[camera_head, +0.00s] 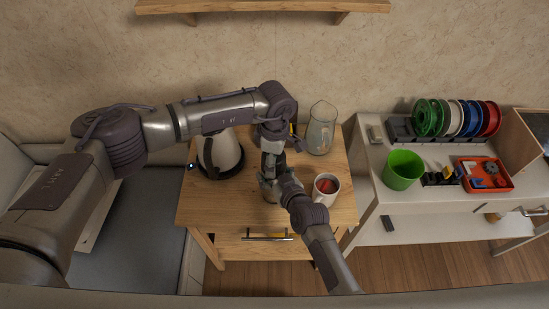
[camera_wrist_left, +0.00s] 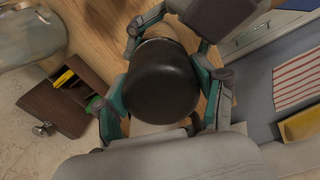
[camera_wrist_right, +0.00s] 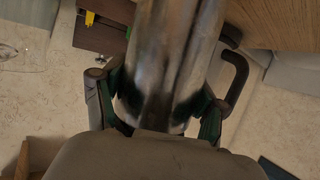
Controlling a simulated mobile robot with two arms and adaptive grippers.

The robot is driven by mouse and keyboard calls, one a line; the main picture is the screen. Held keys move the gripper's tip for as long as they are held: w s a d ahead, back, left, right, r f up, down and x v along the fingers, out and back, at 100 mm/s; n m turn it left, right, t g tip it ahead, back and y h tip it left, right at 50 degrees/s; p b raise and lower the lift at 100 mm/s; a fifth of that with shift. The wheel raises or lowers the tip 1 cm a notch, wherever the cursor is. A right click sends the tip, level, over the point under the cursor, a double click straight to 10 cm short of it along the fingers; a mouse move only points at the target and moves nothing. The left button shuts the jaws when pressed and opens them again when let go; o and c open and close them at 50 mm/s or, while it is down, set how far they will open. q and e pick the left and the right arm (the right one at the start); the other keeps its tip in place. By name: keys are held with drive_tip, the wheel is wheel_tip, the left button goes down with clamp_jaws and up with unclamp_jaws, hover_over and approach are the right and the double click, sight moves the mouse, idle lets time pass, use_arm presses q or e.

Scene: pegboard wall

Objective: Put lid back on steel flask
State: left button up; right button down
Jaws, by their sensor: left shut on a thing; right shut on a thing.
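The steel flask (camera_wrist_right: 168,60) is a shiny cylinder between the fingers of my right gripper (camera_wrist_right: 155,115), which is shut on it. In the head view the flask (camera_head: 268,190) is mostly hidden by my two grippers at the table's middle. The dark round lid (camera_wrist_left: 162,82) is between the fingers of my left gripper (camera_wrist_left: 165,100), which is shut on it. In the head view my left gripper (camera_head: 271,168) points down, right above my right gripper (camera_head: 272,182). Whether the lid touches the flask's rim is hidden.
On the wooden table (camera_head: 225,205), a white kettle (camera_head: 220,152) stands left, a glass pitcher (camera_head: 321,128) back right and a white mug (camera_head: 326,190) with something red inside close right of my right gripper. A white shelf (camera_head: 370,165) with a green bucket (camera_head: 402,170) stands right.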

use_arm(q)
drive_tip(key=m, duration=1.3)
drive_tip(key=shift+a+m, duration=0.15)
drive_tip(key=shift+m, duration=0.15)
drive_tip(key=m, duration=0.6)
drive_tip(key=shift+a+m, duration=0.1)
drive_tip(key=shift+m, duration=0.2)
drive_tip(key=m, duration=0.5)
drive_tip(key=o, duration=1.1)
